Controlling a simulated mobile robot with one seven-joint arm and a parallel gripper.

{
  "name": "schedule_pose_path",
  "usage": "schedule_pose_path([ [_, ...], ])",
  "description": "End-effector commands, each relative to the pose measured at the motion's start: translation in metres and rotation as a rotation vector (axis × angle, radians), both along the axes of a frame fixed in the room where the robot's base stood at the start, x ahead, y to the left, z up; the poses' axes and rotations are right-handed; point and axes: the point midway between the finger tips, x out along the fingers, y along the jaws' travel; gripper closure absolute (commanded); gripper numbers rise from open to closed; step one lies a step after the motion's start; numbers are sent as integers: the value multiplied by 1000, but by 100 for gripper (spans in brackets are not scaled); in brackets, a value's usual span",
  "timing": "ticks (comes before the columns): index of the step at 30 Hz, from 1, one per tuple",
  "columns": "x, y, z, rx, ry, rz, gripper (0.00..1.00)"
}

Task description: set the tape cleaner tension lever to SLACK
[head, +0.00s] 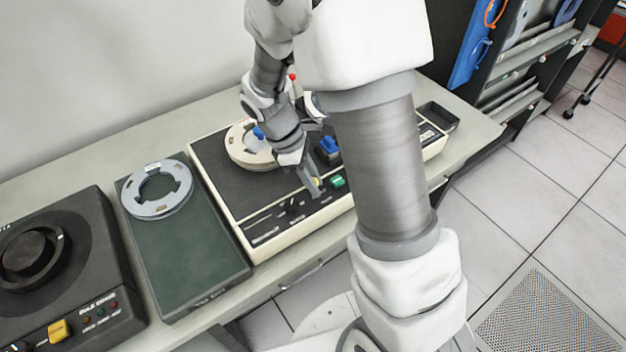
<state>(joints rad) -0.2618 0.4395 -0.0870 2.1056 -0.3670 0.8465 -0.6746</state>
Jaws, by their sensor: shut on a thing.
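The tape cleaner (240,200) is a cream-edged machine with a dark top on the bench, and it carries a cream tape reel (236,148). My gripper (316,188) reaches down to the control strip along its front edge. It is shut on a small yellow-tipped control (317,182), which appears to be the tension lever. My fingers hide most of it. The lever's setting and the SLACK marking are too small to read. A green button (338,182) sits just right of my fingertips.
A blue control (327,147) and a red-knobbed lever (292,77) stand near my wrist. A grey reel (157,190) lies on a green-topped box to the left. A dark machine with a yellow switch (59,330) is farther left. My arm hides the cleaner's right part.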

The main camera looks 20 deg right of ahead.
Motion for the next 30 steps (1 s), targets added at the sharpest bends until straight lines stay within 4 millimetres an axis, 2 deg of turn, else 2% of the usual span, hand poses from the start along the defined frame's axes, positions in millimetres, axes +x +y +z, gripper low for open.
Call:
schedule_pose_path([
  [18,-17,-6,-5,103,-323,0,100],
  [30,-19,-6,-3,116,-355,-1,100],
])
